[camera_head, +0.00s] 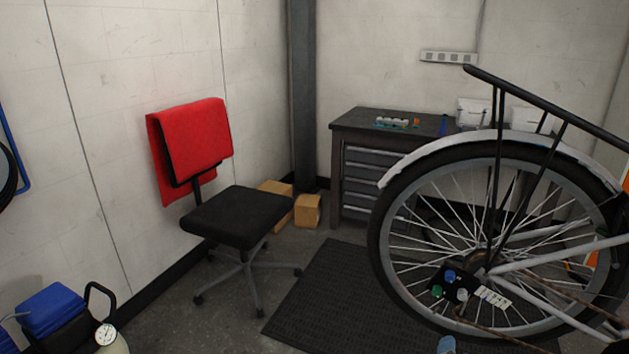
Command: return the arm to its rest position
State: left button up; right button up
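Neither of my grippers shows in the head view, and no part of my arms can be made out with certainty. I cannot see whether the grippers hold anything. A bicycle rear wheel (383,247) with a pale mudguard (430,150) and a black rack (540,103) fills the right side of the view. A small dark tray (452,283) with green, blue and white items shows in front of the wheel's lower spokes; what bears it is unclear.
A black office chair (238,216) with a red cloth (195,140) over its back stands left of centre. A dark workbench (365,122) and cardboard boxes (307,211) stand behind. A blue-topped machine (52,306) is at lower left. A black mat (325,290) covers open floor.

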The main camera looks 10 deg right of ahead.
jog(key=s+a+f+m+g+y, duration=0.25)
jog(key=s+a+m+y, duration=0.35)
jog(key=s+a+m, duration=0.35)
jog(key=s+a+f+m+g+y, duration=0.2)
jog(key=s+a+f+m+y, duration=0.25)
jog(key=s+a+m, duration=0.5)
pick_arm(q)
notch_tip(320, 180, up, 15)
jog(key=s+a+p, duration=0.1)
jog(key=p, duration=1.8)
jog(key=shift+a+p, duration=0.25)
jog(key=shift+p, duration=0.1)
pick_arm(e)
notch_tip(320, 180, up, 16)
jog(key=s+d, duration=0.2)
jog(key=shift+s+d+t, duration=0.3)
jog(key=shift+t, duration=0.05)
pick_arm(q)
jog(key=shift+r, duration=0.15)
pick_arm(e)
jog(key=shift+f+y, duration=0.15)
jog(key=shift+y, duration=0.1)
